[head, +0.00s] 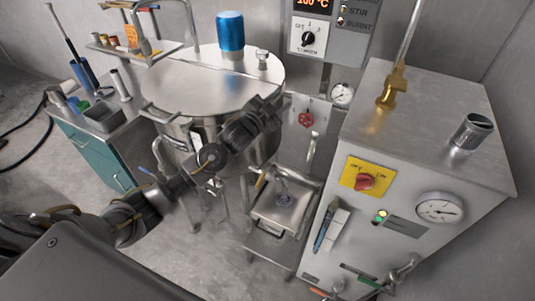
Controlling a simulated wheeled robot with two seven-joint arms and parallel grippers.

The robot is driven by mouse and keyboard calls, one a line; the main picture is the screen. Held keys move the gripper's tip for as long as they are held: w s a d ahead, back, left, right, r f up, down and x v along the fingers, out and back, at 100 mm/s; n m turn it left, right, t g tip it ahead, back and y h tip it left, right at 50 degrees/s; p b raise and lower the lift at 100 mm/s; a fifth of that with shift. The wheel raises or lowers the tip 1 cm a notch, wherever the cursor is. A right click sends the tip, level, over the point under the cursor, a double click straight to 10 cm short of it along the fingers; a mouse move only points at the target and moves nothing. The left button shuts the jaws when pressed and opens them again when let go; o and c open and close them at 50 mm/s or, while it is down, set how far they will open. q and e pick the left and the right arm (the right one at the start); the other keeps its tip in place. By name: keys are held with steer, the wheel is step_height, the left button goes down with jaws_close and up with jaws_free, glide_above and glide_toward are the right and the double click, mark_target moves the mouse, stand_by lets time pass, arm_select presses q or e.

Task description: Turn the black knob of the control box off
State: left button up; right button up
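The control box (346,38) is a grey box on the back wall at the top of the head view. Its white plate carries the black knob (308,39), with OFF and number marks around it. The pointer's exact setting is too small to tell. My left arm comes in from the lower left. My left gripper (272,106) is dark and lies in front of the large steel pot, below and to the left of the knob and apart from it. Whether its fingers are open or shut does not show clearly. My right gripper is not in view.
The lidded steel pot (190,88) with a blue cylinder (230,32) on top stands behind my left arm. A steel cabinet (440,125) with a red switch (364,182) and a gauge (440,208) stands at right. A red valve (305,119) is below the box.

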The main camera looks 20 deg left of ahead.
arm_select(q)
steer(key=s+f+n+g+y, duration=0.1)
steer(key=s+f+g, duration=0.1)
steer(key=f, duration=0.6)
steer(key=s+f+n+g+y, duration=0.1)
steer(key=s+f, duration=0.3)
steer(key=f, duration=0.5)
steer(key=shift+s+a+n+g+y, duration=0.3)
steer(key=shift+a+n+g, duration=0.1)
steer(key=shift+n, duration=0.2)
steer(key=shift+f, duration=0.1)
